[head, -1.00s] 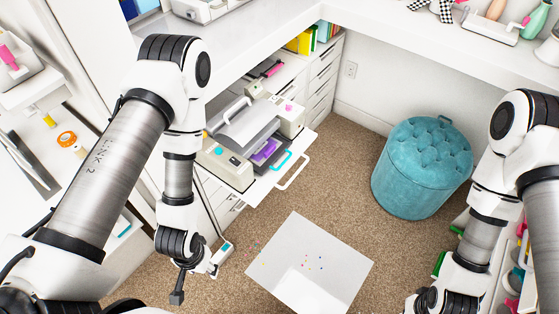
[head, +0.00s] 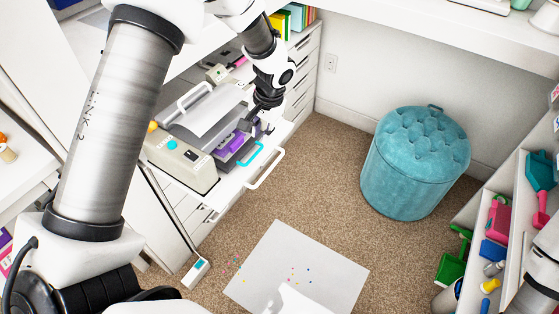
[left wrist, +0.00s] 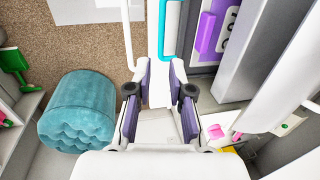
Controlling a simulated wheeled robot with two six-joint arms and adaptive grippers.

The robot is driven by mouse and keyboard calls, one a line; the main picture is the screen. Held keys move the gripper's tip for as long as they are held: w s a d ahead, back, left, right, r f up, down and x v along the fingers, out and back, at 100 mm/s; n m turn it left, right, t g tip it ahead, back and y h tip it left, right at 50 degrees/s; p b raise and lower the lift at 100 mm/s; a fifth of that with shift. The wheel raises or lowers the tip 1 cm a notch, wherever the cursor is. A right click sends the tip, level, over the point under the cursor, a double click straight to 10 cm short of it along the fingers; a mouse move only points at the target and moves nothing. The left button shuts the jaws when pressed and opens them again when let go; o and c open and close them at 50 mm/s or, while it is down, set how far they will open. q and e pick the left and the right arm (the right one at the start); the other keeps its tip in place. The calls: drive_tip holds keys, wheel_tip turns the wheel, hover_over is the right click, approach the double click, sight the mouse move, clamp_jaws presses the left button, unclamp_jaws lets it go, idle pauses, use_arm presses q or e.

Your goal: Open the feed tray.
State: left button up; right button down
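The machine (head: 180,160) with a raised grey lid stands on a pulled-out white shelf. At its front is the feed tray, a grey part with purple pieces (head: 232,143) and a cyan handle (head: 253,157). In the left wrist view the cyan handle (left wrist: 164,25) shows at the top, just beyond my fingertips, with a purple piece (left wrist: 207,33) to its right. My left gripper (head: 262,127) is above the shelf's right side, beside the tray. Its fingers (left wrist: 160,66) are apart with nothing held between them. My right gripper is out of view.
The white shelf has its own white handle (head: 266,170) close to the cyan one. A teal tufted ottoman (head: 415,165) stands on the carpet to the right. A white sheet with coloured dots (head: 300,270) lies on the floor. White drawers (head: 303,75) are behind.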

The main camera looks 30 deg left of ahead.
sight(258, 152)
use_arm(q)
drive_tip(key=f, duration=0.2)
drive_tip(key=a+f, duration=0.1)
drive_tip(key=f, duration=0.4)
drive_tip(key=shift+a+f, duration=0.15)
drive_tip(key=shift+a, duration=0.2)
clamp_jaws()
drive_tip(key=shift+d, duration=0.1)
